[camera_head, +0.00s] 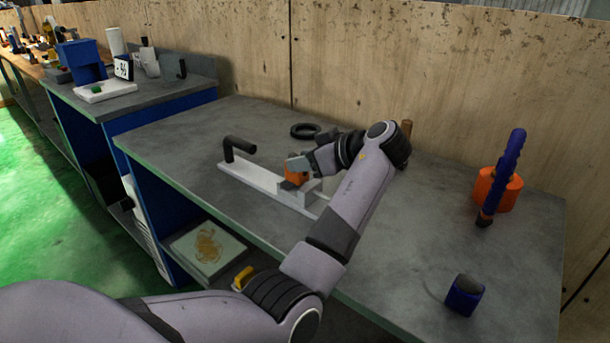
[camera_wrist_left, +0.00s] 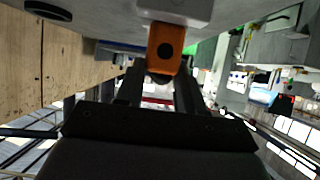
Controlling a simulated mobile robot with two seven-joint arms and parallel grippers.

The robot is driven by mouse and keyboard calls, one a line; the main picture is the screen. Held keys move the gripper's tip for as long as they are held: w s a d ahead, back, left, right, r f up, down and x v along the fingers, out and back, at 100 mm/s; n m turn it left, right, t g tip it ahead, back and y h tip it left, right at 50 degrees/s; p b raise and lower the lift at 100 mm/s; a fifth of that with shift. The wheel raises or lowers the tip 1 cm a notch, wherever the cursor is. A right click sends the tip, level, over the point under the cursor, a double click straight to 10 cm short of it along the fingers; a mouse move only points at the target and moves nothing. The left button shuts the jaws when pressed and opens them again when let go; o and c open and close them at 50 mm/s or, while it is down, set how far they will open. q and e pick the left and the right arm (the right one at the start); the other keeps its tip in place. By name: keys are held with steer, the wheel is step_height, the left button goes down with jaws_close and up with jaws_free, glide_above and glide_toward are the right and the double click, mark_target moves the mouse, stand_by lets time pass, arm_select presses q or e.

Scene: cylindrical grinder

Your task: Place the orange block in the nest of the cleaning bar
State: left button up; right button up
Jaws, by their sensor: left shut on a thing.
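The cleaning bar (camera_head: 258,180) is a long pale bar lying on the grey bench, with a black bent handle at its left end. The orange block (camera_head: 296,176) is at the right part of the bar, by its raised pale blocks. My left gripper (camera_head: 299,165) is shut on the block from above right. In the left wrist view the orange block (camera_wrist_left: 165,48), with a dark round hole, sits at the fingertips against a pale part of the bar (camera_wrist_left: 178,10). Whether it is fully seated in the nest is hidden. My right gripper is not in view.
A black ring (camera_head: 305,131) lies behind the bar. A wooden wall closes the back. The bench is clear left of the bar.

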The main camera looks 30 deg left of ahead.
mark_target(305, 176)
arm_select(q)
step_height(305, 176, down, 4)
steer(key=shift+r, duration=0.1)
steer(key=o, duration=1)
